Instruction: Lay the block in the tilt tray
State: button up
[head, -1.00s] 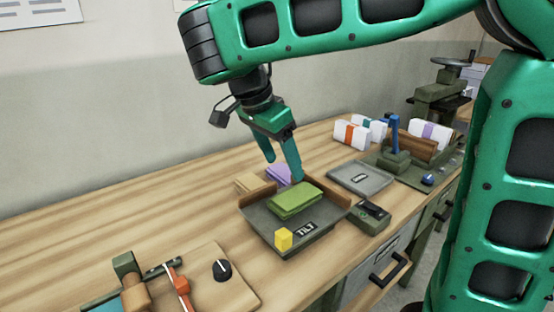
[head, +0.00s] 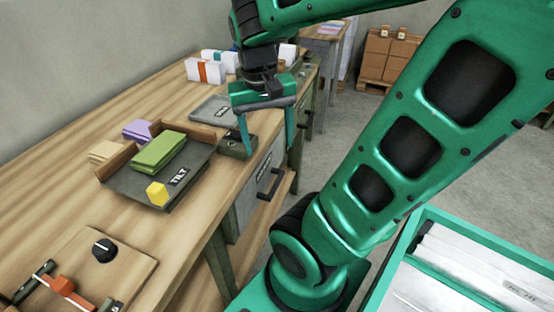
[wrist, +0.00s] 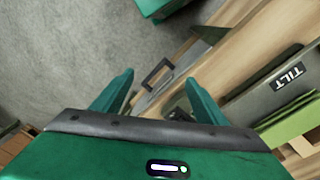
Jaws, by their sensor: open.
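The tilt tray (head: 130,185) is a dark tray labelled TILT with brown wooden walls, on the bench. A green stack of folded sheets (head: 158,152) lies in it, and a small yellow block (head: 157,194) sits at its front corner. I cannot tell which of these is the task's block. In the wrist view the tray (wrist: 262,92) and part of the green stack (wrist: 290,122) show at the right. My gripper (head: 270,152) is open and empty, right of the tray near the bench's front edge; its fingers also show in the wrist view (wrist: 160,78).
A small dark box (head: 238,146) is close to my gripper's left finger. A grey flat tray (head: 212,108) lies behind it. Purple (head: 138,130) and tan (head: 107,151) stacks lie behind the tilt tray. A drawer handle (head: 268,182) juts from the bench front. A knob board (head: 120,262) is front left.

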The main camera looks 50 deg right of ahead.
jog(key=s+a+f+n+y, duration=0.1)
jog(key=s+f, duration=0.2)
jog(key=s, duration=0.2)
jog(key=shift+a, duration=0.3)
jog(key=shift+w+f, duration=0.3)
jog(key=shift+w, duration=0.35)
